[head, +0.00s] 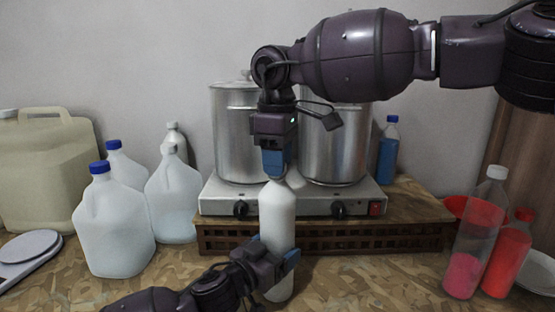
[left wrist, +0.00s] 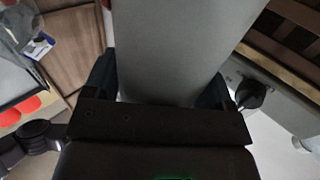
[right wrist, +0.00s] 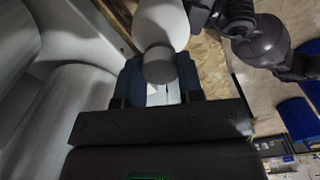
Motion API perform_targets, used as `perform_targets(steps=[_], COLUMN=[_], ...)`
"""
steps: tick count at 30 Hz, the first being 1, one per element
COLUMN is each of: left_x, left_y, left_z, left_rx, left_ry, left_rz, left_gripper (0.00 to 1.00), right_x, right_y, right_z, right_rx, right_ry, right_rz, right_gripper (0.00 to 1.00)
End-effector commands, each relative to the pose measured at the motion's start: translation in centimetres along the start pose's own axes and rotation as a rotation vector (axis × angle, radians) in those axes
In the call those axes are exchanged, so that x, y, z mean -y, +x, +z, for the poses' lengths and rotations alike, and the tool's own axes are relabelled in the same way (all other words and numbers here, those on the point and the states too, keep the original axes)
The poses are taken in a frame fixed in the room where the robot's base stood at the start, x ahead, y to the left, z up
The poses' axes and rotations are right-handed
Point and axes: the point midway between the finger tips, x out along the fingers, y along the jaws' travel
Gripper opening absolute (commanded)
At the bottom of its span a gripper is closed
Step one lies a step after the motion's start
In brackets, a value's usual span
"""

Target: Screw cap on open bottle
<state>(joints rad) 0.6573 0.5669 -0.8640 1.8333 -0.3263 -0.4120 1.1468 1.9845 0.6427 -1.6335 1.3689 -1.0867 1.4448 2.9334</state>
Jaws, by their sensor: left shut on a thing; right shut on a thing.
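A white bottle (head: 277,215) stands upright in the middle of the counter, in front of the burner. My left gripper (head: 285,268) is shut around its lower body; the bottle's grey side (left wrist: 170,45) fills the middle of the left wrist view. My right gripper (head: 274,170) points down from above and is at the bottle's mouth. In the right wrist view a round pale cap (right wrist: 159,65) sits between the right fingers, in line with the bottle's white body (right wrist: 162,22). The fingers hide the joint between cap and neck, so I cannot tell whether the cap is threaded on.
Two steel pots (head: 236,135) stand on a burner (head: 290,200) on a wooden crate (head: 420,235) behind the bottle. White jugs (head: 112,225) stand to the left. A clear bottle with red contents (head: 478,235) and a red bottle (head: 508,255) stand to the right. The counter right of centre is clear.

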Motion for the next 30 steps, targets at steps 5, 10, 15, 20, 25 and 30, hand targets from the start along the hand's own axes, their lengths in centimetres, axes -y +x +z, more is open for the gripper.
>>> perform_targets(steps=[5, 10, 15, 20, 25, 30], left_x=[0.0, 0.0, 0.0, 0.0, 0.0, 0.0], left_y=[0.0, 0.0, 0.0, 0.0, 0.0, 0.0], left_z=[0.0, 0.0, 0.0, 0.0, 0.0, 0.0], left_rx=[0.0, 0.0, 0.0, 0.0, 0.0, 0.0], left_ry=[0.0, 0.0, 0.0, 0.0, 0.0, 0.0], left_rz=[-0.001, -0.001, -0.001, -0.001, -0.001, -0.001], left_gripper=[0.11, 0.11, 0.11, 0.11, 0.11, 0.11], right_x=[0.0, 0.0, 0.0, -0.1, 0.0, 0.0], right_y=[-0.1, 0.0, -0.1, -0.9, -2.8, -4.4], right_z=[0.0, 0.0, 0.0, 0.0, 0.0, 0.0], right_rx=[0.0, 0.0, 0.0, 0.0, -0.001, 0.0], right_ry=[-0.001, -0.002, -0.002, -0.002, -0.003, -0.002], right_rz=[0.001, 0.001, 0.001, 0.001, 0.003, 0.0], right_gripper=[0.48, 0.6, 0.6, 0.6, 0.6, 0.6])
